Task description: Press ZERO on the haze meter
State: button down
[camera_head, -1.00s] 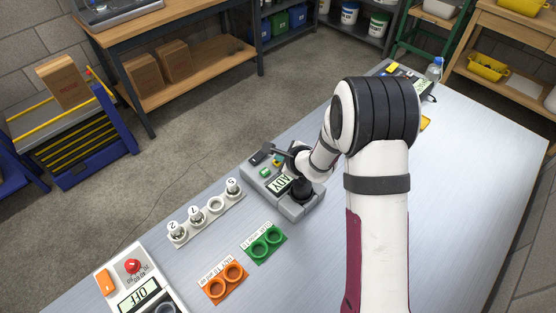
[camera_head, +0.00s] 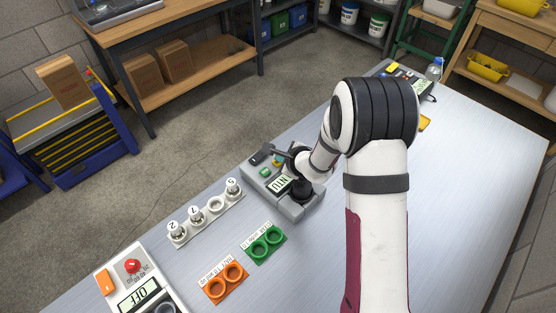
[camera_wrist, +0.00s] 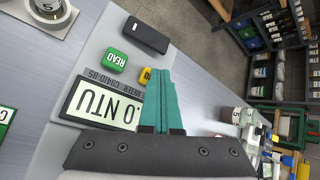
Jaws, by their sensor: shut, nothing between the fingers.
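The haze meter (camera_head: 313,201) is a grey box on the bench, seen upside down in the wrist view. Its display (camera_wrist: 95,103) reads "0 NTU", the leading part hidden. It has a green READ button (camera_wrist: 115,60), a black block (camera_wrist: 146,34) and a small yellow button (camera_wrist: 145,76), whose label is hidden behind my fingers. My gripper (camera_wrist: 160,72) is shut and empty, teal fingertips over the meter's panel right at the yellow button, partly covering it. I cannot tell if they touch it. In the head view, my wrist hides part of the meter.
A white rack (camera_head: 179,241) with numbered vials stands left of the meter. A green two-ring holder (camera_head: 264,243) and an orange one (camera_head: 223,283) lie in front. Another instrument (camera_head: 140,282) reading OFF, with a red button, sits at front left. The bench (camera_head: 470,180) is clear at right.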

jog(key=shift+r, duration=0.7)
notch_tip(320, 180, up, 5)
dwell(0.3)
dwell(0.5)
